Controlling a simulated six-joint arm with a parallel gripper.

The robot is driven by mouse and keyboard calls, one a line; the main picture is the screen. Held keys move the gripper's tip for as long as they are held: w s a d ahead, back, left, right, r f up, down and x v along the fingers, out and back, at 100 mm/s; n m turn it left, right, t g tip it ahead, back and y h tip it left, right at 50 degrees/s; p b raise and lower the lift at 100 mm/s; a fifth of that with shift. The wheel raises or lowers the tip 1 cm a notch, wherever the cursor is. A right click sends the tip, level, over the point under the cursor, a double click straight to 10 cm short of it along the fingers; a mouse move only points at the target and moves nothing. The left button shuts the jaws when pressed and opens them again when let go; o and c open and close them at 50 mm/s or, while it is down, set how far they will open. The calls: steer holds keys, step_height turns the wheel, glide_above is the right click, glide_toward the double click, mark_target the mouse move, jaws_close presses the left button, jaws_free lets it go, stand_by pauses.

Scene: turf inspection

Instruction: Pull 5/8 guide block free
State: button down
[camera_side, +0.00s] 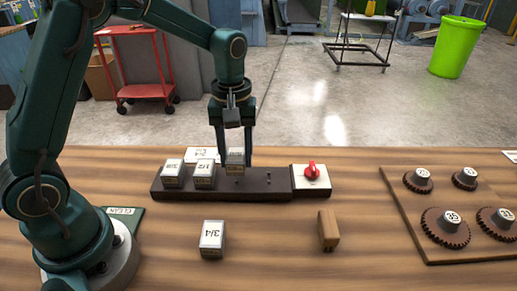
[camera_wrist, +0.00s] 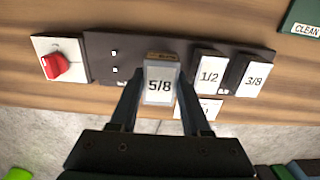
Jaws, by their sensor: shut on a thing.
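The 5/8 guide block (camera_wrist: 159,84) is a pale block with a brown base. In the wrist view it is between the two fingers of my gripper (camera_wrist: 158,118), which is shut on it. In the side view the block (camera_side: 235,157) sits higher than its neighbours and appears raised above the dark rail (camera_side: 277,186). My gripper (camera_side: 235,150) reaches down from above, a finger on each side. The 1/2 block (camera_side: 204,174) and 3/8 block (camera_side: 172,173) stand on the rail to the left. The block's underside is hidden.
A red knob (camera_side: 311,170) on a white plate is at the rail's right end. A 3/4 block (camera_side: 213,238) and a wooden block (camera_side: 328,230) stand in front. A gear board (camera_side: 455,250) lies right; a green CLEAN pad (camera_side: 125,222) lies left. Bare table lies between.

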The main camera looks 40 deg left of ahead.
steer(key=shift+r, duration=2)
